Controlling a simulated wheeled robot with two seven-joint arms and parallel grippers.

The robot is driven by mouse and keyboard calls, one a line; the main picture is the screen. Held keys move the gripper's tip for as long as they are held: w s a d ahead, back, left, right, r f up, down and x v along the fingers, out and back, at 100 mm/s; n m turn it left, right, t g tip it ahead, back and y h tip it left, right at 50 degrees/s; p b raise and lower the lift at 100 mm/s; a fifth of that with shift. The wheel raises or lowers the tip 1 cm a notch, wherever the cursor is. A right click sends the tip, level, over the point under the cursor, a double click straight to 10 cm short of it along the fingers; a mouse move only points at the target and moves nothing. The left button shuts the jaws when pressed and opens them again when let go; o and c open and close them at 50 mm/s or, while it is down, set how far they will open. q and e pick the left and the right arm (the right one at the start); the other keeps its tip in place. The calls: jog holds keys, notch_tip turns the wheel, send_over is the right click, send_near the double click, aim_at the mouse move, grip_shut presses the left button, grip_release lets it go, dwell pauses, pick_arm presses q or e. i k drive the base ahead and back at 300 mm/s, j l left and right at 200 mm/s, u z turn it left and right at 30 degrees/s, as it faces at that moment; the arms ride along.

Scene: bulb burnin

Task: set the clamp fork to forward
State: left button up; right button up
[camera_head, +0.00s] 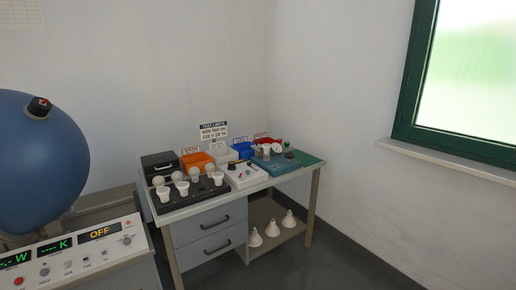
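I cannot make out a clamp fork or its setting at this distance. A teal device (283,165) stands at the right part of the bench, with small pale and dark fittings on top and a red piece behind it. A white control box (247,180) with dark knobs stands to its left. A large blue sphere (40,165) with a dark fitting (39,107) on its upper side is at the far left. Neither of my grippers is in view.
The bench (209,207) carries a dark bulb rack (184,202) with several bulbs, a black case (159,167), an orange bin (196,161) and a blue bin (243,151). A console (85,254) reading OFF stands front left. Reflector bulbs (271,229) sit on the lower shelf. Floor at right is clear.

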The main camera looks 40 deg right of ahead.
aim_at(257, 147)
jog(key=i+l, duration=0.25)
jog(key=l, duration=0.15)
jog(key=i+l, duration=0.3)
jog(key=l, duration=0.15)
jog(key=i+l, duration=0.25)
jog(key=l, duration=0.15)
jog(key=i+l, duration=0.3)
jog(key=l+u, duration=0.05)
jog(key=l, duration=0.05)
